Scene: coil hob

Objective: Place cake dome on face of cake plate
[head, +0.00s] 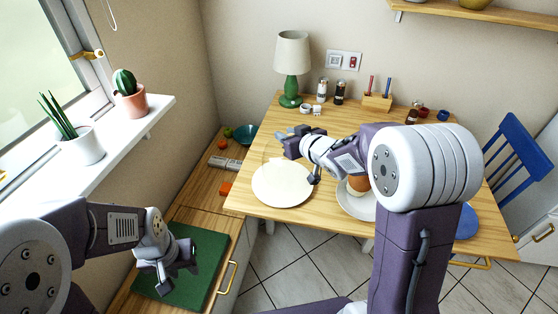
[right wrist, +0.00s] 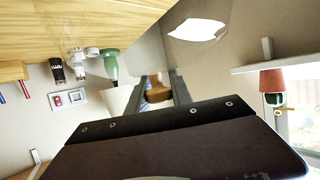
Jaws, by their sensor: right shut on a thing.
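The cake plate (head: 283,185) is a round cream disc lying flat near the table's left front edge. My right gripper (head: 286,138) is above the table, just behind and over the plate's far side. In the right wrist view its fingers (right wrist: 163,90) are shut on the brown knob (right wrist: 158,92) of the cake dome. The dome's clear glass (right wrist: 195,22) shows only faintly there, with a bright reflection. In the head view the dome is hard to make out. My left gripper (head: 176,275) hangs open and empty over a green board (head: 203,258).
A white plate (head: 347,204) with a brown item stands right of the cake plate, partly behind my right arm. A green lamp (head: 291,65), small jars (head: 339,92) and a pen holder (head: 377,102) stand along the back. A blue chair (head: 515,155) is at right.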

